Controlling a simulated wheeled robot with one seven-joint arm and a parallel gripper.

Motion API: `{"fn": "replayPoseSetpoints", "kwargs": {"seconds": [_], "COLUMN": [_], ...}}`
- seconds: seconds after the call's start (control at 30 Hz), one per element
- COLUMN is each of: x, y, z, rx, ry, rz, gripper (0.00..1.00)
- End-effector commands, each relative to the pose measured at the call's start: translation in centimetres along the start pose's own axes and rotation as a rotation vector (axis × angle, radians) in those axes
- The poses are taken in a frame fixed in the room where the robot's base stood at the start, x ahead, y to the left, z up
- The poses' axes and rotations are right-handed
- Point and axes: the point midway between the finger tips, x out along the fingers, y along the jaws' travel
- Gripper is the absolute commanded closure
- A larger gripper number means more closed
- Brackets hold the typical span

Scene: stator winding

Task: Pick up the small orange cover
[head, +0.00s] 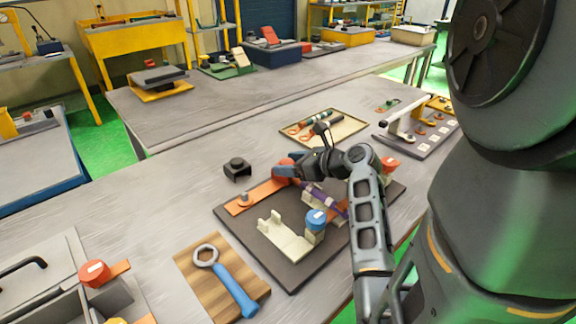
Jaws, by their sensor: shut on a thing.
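My gripper (290,172) is at the left end of my arm, over the back part of a dark mat. It is shut on a small orange cover (284,165), which is mostly hidden by the fingers. I cannot tell whether the cover touches what is under it. Just left of the gripper, a flat orange strip (262,190) lies on the dark mat (290,272) with a small grey block on it.
A cream bracket (282,238), a blue-capped post (316,222) and a purple rod (322,197) are on the mat. A black part (237,168) stands left of it. A blue-handled wrench (232,288) lies on a wooden board in front. A tool tray (345,132) is behind.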

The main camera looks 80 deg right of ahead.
Motion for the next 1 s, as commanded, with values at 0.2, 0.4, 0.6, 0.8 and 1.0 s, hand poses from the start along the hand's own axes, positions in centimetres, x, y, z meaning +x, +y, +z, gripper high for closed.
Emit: {"fn": "replayPoseSetpoints", "kwargs": {"seconds": [0.2, 0.4, 0.6, 0.8, 1.0], "x": [-0.6, -1.6, -1.9, -2.3, -2.5], "y": [0.0, -1.1, -5.4, -8.9, -10.9], "z": [1.6, 4.4, 7.0, 9.2, 10.4], "rx": [-0.004, -0.006, -0.004, -0.003, -0.001], "ry": [-0.003, -0.003, -0.005, -0.003, -0.002], "rz": [0.0, -0.002, -0.002, -0.001, -0.002], "gripper": [0.64, 0.64, 0.64, 0.64, 0.64]}}
